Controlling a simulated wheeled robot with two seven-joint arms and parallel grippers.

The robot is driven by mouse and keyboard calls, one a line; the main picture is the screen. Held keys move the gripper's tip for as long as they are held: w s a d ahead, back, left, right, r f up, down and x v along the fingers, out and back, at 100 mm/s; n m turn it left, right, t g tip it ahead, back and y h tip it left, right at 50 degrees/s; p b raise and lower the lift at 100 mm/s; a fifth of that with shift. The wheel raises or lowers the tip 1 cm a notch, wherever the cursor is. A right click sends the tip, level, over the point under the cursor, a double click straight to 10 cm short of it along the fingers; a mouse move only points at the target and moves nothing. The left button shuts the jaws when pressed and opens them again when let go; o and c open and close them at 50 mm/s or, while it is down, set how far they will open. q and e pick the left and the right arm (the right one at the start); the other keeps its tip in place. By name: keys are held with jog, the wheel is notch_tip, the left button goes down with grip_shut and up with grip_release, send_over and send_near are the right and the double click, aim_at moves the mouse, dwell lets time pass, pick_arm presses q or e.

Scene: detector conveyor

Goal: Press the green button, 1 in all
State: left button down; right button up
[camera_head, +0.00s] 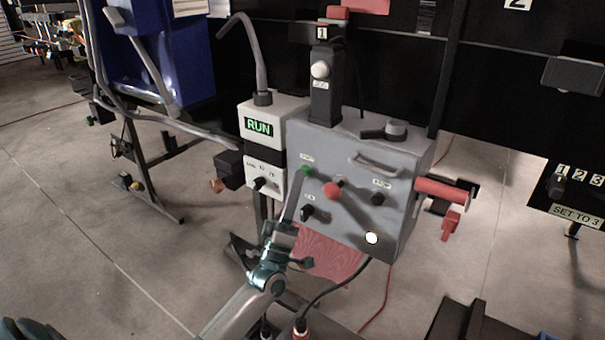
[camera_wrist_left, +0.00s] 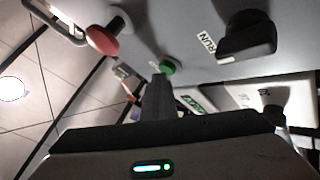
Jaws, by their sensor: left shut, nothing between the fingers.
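The green button (camera_head: 306,170) is on the upper left of the front of a grey control box (camera_head: 408,165). In the left wrist view the green button (camera_wrist_left: 168,66) shows just beyond the fingertips. My left gripper (camera_head: 299,183) is shut and empty, its fingers pointing up at the button from below. Its tip (camera_wrist_left: 159,80) overlaps the lower edge of the button in the wrist view; I cannot tell whether they touch. My right gripper is not in view.
A red knob (camera_head: 332,190) and black knobs (camera_head: 308,212) are close to the green button. A lit white round light (camera_head: 371,238) is lower right. A white box with a RUN display (camera_head: 259,126) stands to the left. A red handle (camera_head: 440,188) juts out at right.

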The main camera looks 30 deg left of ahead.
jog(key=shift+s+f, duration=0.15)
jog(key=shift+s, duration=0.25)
pick_arm(q)
jog(key=shift+s, duration=0.15)
jog(key=shift+s+p, duration=0.35)
jog(key=shift+s, duration=0.35)
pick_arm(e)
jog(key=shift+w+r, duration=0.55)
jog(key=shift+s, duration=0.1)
pick_arm(q)
jog(key=s, duration=0.1)
jog(key=s+p, duration=0.1)
jog(key=s, duration=0.3)
jog(key=shift+a+p, duration=0.25)
jog(key=shift+p, duration=0.05)
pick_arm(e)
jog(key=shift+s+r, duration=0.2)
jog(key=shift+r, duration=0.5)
pick_arm(q)
jog(key=shift+f, duration=0.1)
